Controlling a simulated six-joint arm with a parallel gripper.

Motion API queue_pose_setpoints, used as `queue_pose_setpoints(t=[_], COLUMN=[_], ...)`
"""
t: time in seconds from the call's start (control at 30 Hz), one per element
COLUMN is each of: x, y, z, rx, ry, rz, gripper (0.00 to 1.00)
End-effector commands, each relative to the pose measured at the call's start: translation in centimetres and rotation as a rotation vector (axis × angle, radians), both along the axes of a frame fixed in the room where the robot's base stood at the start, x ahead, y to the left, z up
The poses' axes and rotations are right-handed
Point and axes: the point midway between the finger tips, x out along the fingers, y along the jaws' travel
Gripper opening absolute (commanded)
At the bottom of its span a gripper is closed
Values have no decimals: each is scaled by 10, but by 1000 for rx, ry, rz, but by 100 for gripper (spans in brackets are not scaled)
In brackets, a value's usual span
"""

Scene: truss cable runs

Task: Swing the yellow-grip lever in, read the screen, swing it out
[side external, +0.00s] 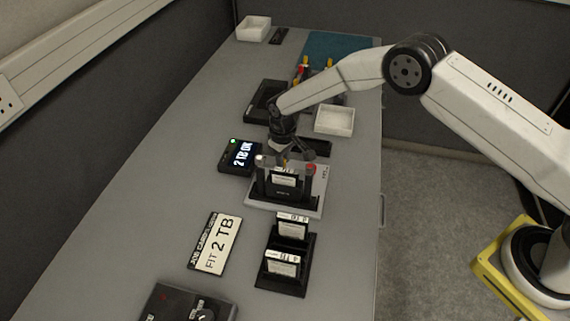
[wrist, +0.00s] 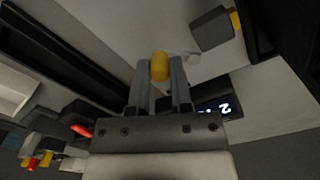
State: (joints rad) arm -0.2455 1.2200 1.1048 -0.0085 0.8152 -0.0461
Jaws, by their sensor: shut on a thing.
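My gripper (wrist: 161,72) is shut on the lever's yellow grip (wrist: 159,66), which shows between the two fingertips in the wrist view. In the side view my gripper (side external: 285,160) is low over a grey-plated dock (side external: 316,196). A black drive with a pale label (side external: 284,181) stands upright in the dock. The lever's arm is mostly hidden by my gripper, so its exact angle is unclear. The screen (side external: 242,155) beside the dock is lit, with a green light, and appears to read "2 TB OK". Part of it, with a "2", shows in the wrist view (wrist: 215,107).
A job card (side external: 215,243) reads "FIT 2 TB". A black rack (side external: 287,265) holds two labelled drives. A control box with a knob (side external: 190,304) is at the near edge. A white tray (side external: 334,120) stands behind the dock. The bench's left side is clear.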

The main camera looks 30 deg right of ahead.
Motion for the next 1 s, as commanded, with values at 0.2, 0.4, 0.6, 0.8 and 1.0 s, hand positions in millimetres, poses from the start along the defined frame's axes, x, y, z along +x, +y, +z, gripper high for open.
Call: queue_pose_setpoints(t=[0.2,0.4,0.6,0.8,1.0], x=[-1,0,0,0,0], y=[0,0,0,0,0], z=[0,0,3,16,40], rx=[-1,-1,0,0,0], ry=[2,2,1,1,0], rz=[1,1,1,1,1], gripper=[61,61,61,61,61])
